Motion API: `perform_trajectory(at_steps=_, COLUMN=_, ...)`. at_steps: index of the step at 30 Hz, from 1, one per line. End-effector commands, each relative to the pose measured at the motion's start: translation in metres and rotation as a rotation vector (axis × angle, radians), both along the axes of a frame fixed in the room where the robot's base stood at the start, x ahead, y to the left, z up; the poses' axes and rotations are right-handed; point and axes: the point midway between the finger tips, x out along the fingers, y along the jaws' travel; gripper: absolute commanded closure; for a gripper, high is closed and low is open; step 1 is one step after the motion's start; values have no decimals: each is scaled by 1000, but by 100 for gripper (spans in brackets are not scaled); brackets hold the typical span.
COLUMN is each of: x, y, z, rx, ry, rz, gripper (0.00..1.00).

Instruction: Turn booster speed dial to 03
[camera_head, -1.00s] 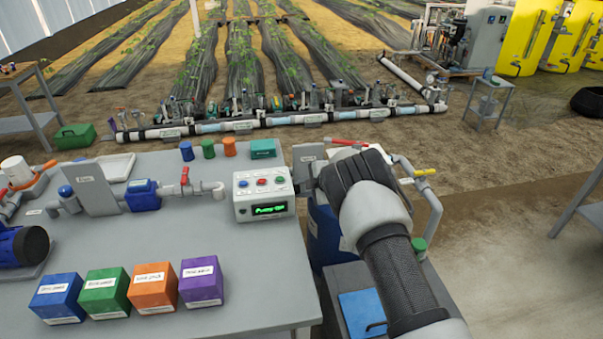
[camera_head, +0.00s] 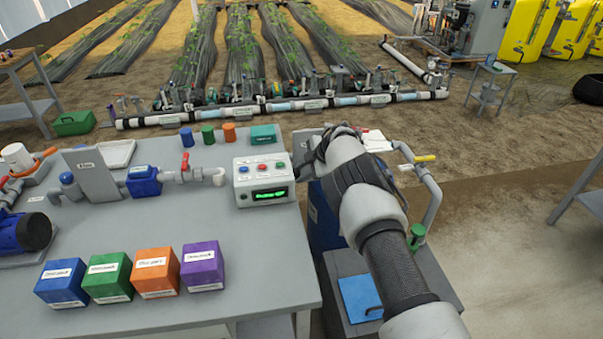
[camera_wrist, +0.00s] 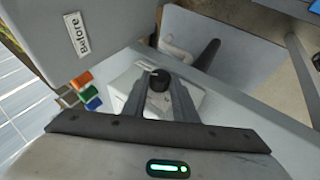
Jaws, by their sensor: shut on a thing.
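The booster controller is a white box (camera_head: 263,181) with coloured buttons and a lit green display, at the right end of the grey bench. Its display text is too small to read surely. In the wrist view a black dial (camera_wrist: 159,79) sits on a white housing (camera_wrist: 190,98). My gripper (camera_wrist: 158,88) has its two grey fingers on either side of the dial, shut on it. In the head view my gripper (camera_head: 312,152) is at the right side of the box, partly hidden by my own wrist, and the dial is hidden there. The dial's setting cannot be read.
A grey upright panel marked "Before" (camera_wrist: 85,38) stands close to my gripper. Blue, green, orange and purple boxes (camera_head: 203,267) line the bench front. Open floor lies to the right.

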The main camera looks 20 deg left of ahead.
Motion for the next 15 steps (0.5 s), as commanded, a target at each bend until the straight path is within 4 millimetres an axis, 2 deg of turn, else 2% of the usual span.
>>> perform_trajectory(at_steps=2, x=0, y=1, z=1, rx=3, ry=-1, rz=0, gripper=97)
perform_trajectory(at_steps=3, x=0, y=1, z=1, rx=3, ry=-1, rz=0, gripper=68)
perform_trajectory(at_steps=5, x=0, y=1, z=1, rx=3, ry=-1, rz=0, gripper=57)
perform_trajectory(at_steps=15, x=0, y=0, z=2, rx=1, ry=0, rz=0, gripper=56)
